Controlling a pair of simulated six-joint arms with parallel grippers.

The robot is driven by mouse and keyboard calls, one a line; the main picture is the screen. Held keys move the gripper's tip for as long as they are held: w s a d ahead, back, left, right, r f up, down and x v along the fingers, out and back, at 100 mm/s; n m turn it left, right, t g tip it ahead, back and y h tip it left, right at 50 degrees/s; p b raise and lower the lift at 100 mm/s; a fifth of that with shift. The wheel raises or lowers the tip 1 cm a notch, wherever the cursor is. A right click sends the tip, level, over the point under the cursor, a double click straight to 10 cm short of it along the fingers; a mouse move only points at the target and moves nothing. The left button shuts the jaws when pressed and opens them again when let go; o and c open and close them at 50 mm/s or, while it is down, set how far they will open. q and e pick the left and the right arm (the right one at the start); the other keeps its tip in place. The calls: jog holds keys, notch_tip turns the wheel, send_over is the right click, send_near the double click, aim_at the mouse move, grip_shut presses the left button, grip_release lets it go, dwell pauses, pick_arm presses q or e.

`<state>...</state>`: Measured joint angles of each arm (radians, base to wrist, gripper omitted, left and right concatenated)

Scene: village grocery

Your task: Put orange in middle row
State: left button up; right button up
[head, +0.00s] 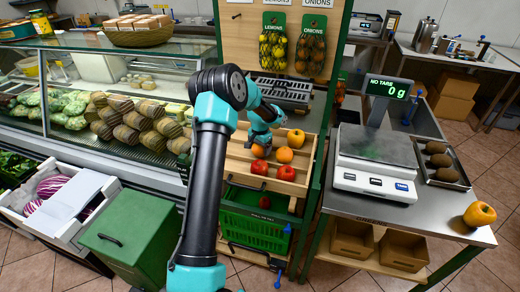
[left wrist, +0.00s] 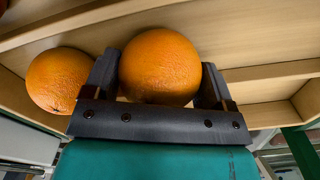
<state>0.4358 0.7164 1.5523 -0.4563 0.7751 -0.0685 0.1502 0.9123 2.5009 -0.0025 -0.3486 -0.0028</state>
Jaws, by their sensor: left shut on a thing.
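My left gripper (head: 261,142) reaches over the slanted wooden fruit rack (head: 235,160) in the head view. In the left wrist view its dark fingers (left wrist: 158,85) stand on both sides of an orange (left wrist: 158,65) and are shut on it. In the head view this orange (head: 258,151) is partly hidden below the gripper. A second orange (head: 284,155) lies just to its right; an orange also rests left of the fingers in the wrist view (left wrist: 57,80). Wooden dividers (left wrist: 265,75) split the rack into rows. My right gripper is not in view.
Two red apples (head: 286,173) (head: 259,167) lie in the rack's nearer part. A yellow-orange fruit (head: 296,138) lies at its back right. A green crate (head: 255,228) stands below. A scale (head: 375,160) and a tray of brown fruit (head: 440,165) are on the right counter.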

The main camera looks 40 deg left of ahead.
pick_arm(q)
jog(key=shift+f, duration=0.35)
jog(key=o, duration=1)
jog(key=shift+f, duration=0.1)
jog(key=shift+c, duration=0.2)
notch_tip(320, 180, up, 12)
jog(key=shift+r, duration=0.15)
